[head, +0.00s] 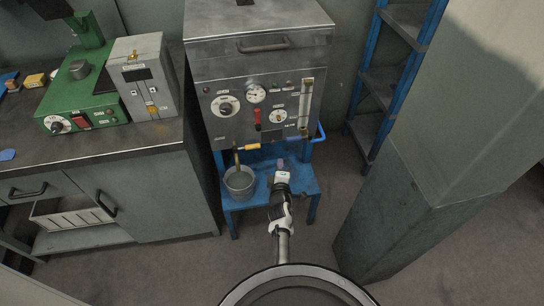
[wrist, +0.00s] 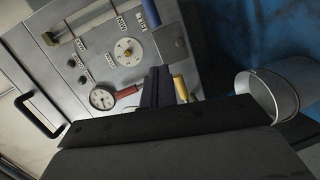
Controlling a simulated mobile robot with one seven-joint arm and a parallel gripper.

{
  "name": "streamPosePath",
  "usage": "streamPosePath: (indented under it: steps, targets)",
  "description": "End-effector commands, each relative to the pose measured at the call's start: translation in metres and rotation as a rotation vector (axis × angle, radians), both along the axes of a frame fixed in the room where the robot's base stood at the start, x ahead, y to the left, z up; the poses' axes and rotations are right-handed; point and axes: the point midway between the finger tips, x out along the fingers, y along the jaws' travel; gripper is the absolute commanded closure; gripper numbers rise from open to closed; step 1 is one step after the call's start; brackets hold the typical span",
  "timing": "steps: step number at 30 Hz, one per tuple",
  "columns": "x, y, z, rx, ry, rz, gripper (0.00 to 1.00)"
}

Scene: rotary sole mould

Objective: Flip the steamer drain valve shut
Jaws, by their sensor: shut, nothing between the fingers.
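The steamer (head: 258,75) is a grey metal cabinet on a blue stand. Its drain valve has a yellow handle (head: 250,147) below the front panel, lying roughly level, above a short pipe that points down to a bucket. The handle also shows in the wrist view (wrist: 181,88), just right of my fingers and partly hidden by them. My gripper (head: 281,164) is shut and empty, in front of the stand, lower and to the right of the handle in the head view. The dark fingers also show in the wrist view (wrist: 158,87). I cannot tell whether they touch the handle.
A red lever (head: 257,120) hangs on the panel among dials and a sight glass. A metal bucket (head: 240,183) stands on the blue stand (head: 311,184). A bench (head: 150,160) is at left, a grey pillar (head: 400,200) and blue rack (head: 378,100) at right.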

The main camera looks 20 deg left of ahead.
Motion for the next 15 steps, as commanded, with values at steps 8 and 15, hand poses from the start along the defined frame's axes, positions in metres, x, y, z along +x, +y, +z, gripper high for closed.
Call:
streamPosePath:
  steps: [8,15]
  targets:
    - [-0.005,-0.014,0.003,0.000,0.001,0.000,1.00]
    - [-0.005,-0.014,0.001,0.000,0.000,0.001,1.00]
